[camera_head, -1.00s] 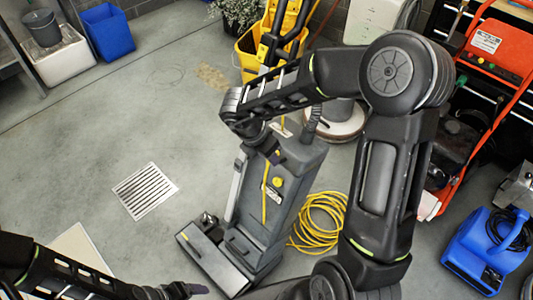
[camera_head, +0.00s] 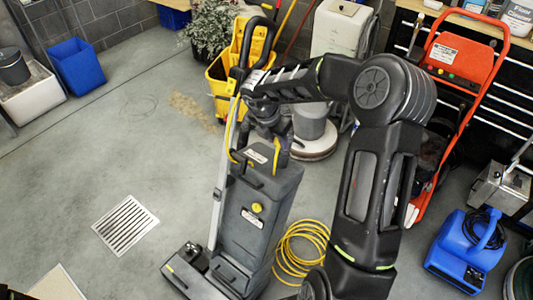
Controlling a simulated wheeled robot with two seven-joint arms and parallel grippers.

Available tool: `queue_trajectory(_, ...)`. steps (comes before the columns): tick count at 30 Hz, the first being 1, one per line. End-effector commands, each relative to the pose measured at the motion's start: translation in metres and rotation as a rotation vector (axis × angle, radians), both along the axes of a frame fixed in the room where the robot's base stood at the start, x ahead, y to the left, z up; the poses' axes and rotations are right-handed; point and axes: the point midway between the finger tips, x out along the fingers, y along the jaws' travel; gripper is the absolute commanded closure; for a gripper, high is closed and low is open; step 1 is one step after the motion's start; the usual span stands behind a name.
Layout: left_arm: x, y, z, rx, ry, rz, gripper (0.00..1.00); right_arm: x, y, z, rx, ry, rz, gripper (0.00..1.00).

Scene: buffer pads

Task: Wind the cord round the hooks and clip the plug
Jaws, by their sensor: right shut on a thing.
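The grey upright floor machine (camera_head: 255,215) stands in the middle, its dark loop handle (camera_head: 256,45) rising at the back. Yellow cord (camera_head: 233,120) runs along the left side of the handle and bends in near the top of the body. The rest of the yellow cord (camera_head: 290,262) lies in a loose coil on the floor, right of the machine. My right gripper (camera_head: 272,135) points down just above the machine's top, shut on the cord; its fingertips are hard to make out. The hooks and plug cannot be made out. My left gripper is out of view.
A yellow mop bucket (camera_head: 218,88) and a round floor polisher (camera_head: 314,144) stand behind. A blue blower (camera_head: 467,252) and an orange-framed machine (camera_head: 463,50) are at the right. The floor around the drain grate (camera_head: 126,226) is clear.

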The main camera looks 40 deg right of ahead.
Motion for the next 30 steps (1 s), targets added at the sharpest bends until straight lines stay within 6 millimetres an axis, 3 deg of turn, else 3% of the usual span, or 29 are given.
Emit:
queue_trajectory(1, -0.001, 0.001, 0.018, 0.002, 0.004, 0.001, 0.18, 0.001, -0.002, 0.018, 0.001, 0.000, 0.000, 1.00)
queue_trajectory(13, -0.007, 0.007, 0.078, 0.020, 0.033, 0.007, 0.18, 0.008, -0.023, 0.086, 0.000, -0.002, -0.002, 1.00)
queue_trajectory(23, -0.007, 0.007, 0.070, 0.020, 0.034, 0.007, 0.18, 0.009, -0.027, 0.156, -0.001, -0.005, -0.001, 1.00)
queue_trajectory(30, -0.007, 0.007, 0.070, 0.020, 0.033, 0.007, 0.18, 0.004, -0.011, 0.193, 0.001, -0.002, 0.001, 1.00)
